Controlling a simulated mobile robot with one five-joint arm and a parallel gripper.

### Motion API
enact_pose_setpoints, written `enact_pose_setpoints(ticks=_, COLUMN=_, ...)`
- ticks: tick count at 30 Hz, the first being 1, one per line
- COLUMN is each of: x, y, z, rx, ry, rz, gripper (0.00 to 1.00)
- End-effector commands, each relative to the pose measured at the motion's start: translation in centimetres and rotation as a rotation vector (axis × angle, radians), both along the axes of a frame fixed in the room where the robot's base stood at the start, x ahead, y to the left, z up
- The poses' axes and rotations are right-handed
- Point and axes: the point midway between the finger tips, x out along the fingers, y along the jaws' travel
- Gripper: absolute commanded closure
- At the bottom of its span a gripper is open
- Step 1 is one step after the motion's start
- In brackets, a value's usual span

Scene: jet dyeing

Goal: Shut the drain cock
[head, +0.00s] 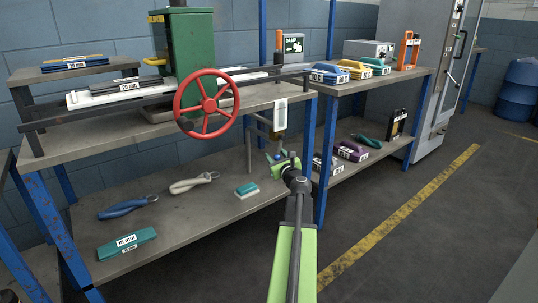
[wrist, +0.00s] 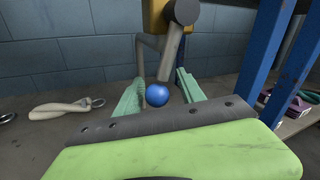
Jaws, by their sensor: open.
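The drain cock (wrist: 166,14) is a brass-coloured body at the top of the wrist view, on grey pipework. Its grey lever (wrist: 171,52) hangs down, slightly tilted, and ends in a blue ball knob (wrist: 157,95). The cock (head: 279,134) also shows in the head view, below the bench's front edge. My gripper (wrist: 159,77) is open, with one pale green finger on each side of the lever's lower end and knob. I cannot tell whether either finger touches it. In the head view my gripper (head: 284,164) partly hides the lever and knob.
A red handwheel (head: 207,104) juts out above the lower shelf. A blue bench leg (wrist: 264,60) stands close right of my gripper. The floor at right is open.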

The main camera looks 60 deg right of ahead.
Motion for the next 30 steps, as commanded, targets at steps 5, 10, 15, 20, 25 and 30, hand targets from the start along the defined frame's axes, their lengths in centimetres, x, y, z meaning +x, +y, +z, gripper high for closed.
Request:
enact_pose_setpoints(ticks=5, x=0.20, y=0.07, z=0.00, rx=0.000, ry=0.000, rz=0.002, gripper=0.54)
enact_pose_setpoints(ticks=10, x=0.25, y=0.12, z=0.00, rx=0.000, ry=0.000, rz=0.003, gripper=0.65)
enact_pose_setpoints(ticks=15, x=0.27, y=0.13, z=0.00, rx=0.000, ry=0.000, rz=0.003, gripper=0.88)
enact_pose_setpoints(ticks=20, x=0.29, y=0.14, z=0.00, rx=0.000, ry=0.000, rz=0.003, gripper=1.00)
enact_pose_setpoints(ticks=25, x=0.28, y=0.15, z=0.00, rx=0.000, ry=0.000, rz=0.003, gripper=1.00)
enact_pose_setpoints(ticks=30, x=0.28, y=0.16, z=-0.01, rx=0.000, ry=0.000, rz=0.003, gripper=1.00)
